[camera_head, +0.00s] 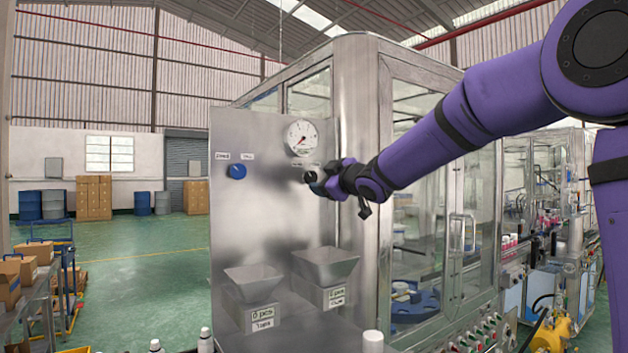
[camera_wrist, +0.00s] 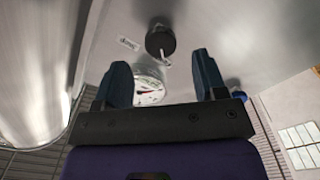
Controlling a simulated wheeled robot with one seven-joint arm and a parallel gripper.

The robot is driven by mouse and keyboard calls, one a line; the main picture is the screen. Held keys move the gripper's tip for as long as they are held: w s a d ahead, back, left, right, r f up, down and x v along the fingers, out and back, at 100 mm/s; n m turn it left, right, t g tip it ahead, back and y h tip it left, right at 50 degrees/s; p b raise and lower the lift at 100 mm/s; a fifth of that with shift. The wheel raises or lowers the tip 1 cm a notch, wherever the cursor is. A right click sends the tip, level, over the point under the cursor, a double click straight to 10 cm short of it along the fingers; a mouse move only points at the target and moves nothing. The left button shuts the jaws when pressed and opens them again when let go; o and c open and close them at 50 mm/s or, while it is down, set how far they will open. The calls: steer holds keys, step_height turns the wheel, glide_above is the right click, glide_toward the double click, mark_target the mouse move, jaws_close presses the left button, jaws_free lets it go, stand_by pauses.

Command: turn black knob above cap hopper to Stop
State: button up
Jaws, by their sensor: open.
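The black knob (camera_head: 310,177) sits on the steel panel under a round gauge, above the right-hand hopper (camera_head: 325,266). In the wrist view the black knob (camera_wrist: 160,41) lies just beyond the fingertips, roughly centred between them. A small white label (camera_wrist: 128,43) is beside it, and a pale mark shows at its edge; I cannot surely read its setting. My gripper (camera_head: 327,182) is at the panel, close to the knob's right side and partly over it. In the wrist view my gripper (camera_wrist: 165,72) is open, with nothing between its two blue-grey fingers.
A blue knob (camera_head: 238,171) is left of the black one on the same panel. The gauge (camera_head: 302,138) is just above. A left-hand hopper (camera_head: 252,283) stands out below. The glass-doored steel cabinet (camera_head: 425,190) is right, beneath my arm. Open floor lies left.

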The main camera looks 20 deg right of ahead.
mark_target(313, 179)
steer(key=shift+x, duration=2.5)
steer(key=shift+c, duration=0.2)
steer(key=c, duration=0.9)
